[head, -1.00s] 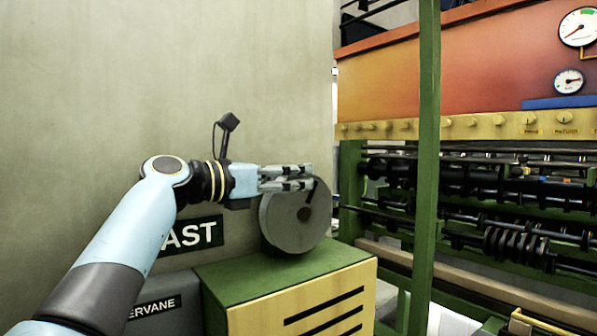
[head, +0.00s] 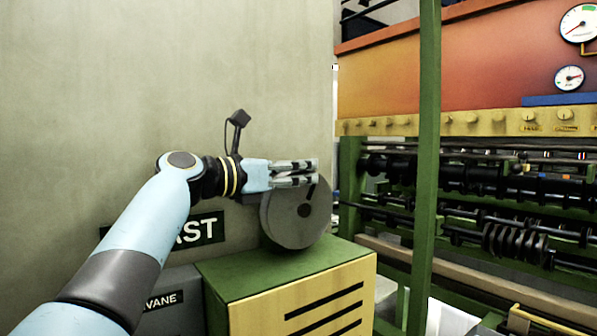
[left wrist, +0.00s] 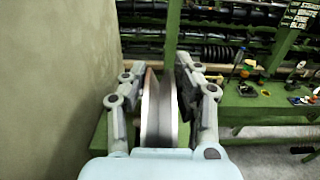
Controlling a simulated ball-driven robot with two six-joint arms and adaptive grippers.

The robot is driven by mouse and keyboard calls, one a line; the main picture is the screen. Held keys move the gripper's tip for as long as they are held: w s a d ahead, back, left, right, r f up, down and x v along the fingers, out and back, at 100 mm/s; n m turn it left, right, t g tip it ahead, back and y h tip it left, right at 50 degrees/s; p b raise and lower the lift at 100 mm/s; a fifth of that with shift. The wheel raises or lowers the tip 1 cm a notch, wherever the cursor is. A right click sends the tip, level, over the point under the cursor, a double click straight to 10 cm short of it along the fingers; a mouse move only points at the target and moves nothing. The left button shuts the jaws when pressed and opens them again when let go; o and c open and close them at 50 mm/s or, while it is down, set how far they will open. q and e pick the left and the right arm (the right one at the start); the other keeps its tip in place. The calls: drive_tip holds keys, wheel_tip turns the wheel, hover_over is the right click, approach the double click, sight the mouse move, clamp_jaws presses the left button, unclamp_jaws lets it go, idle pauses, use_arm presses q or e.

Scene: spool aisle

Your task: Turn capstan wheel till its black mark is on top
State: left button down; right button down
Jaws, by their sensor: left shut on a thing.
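The capstan wheel (head: 285,225) is a thick grey disc with a dark hub, standing upright above the green-topped cabinet in the head view. A short black mark (head: 311,190) runs from near the hub toward the upper rim, leaning a little right of straight up. My left gripper (head: 317,172) reaches in from the left and is shut on the wheel's upper rim; its fingers cover part of the rim. In the left wrist view the wheel's edge (left wrist: 160,108) stands between the two fingers (left wrist: 160,70). My right gripper is not in view.
A green and yellow cabinet (head: 300,290) is below the wheel, with a plain wall (head: 130,100) behind. A green post (head: 425,180) stands to the right, before a machine with black rollers (head: 510,190). The left wrist view shows a green bench (left wrist: 265,105) with small items.

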sight(284, 174)
use_arm(q)
drive_tip(key=shift+s+a+f+b, duration=0.1)
drive_tip(key=shift+f+b, duration=0.15)
drive_tip(key=shift+b, duration=0.2)
drive_tip(key=t+h+b, duration=0.1)
drive_tip(key=b, duration=0.2)
drive_tip(key=s+a+t+h+b, duration=0.1)
drive_tip(key=b, duration=0.2)
drive_tip(key=a+t+h+b, duration=0.1)
drive_tip(key=h+b, duration=0.1)
drive_tip(key=b, duration=0.2)
drive_tip(key=shift+s+a+f, duration=0.15)
drive_tip(key=shift+s+f, duration=0.15)
drive_tip(key=shift+r, duration=0.15)
drive_tip(key=c, duration=1)
unclamp_jaws()
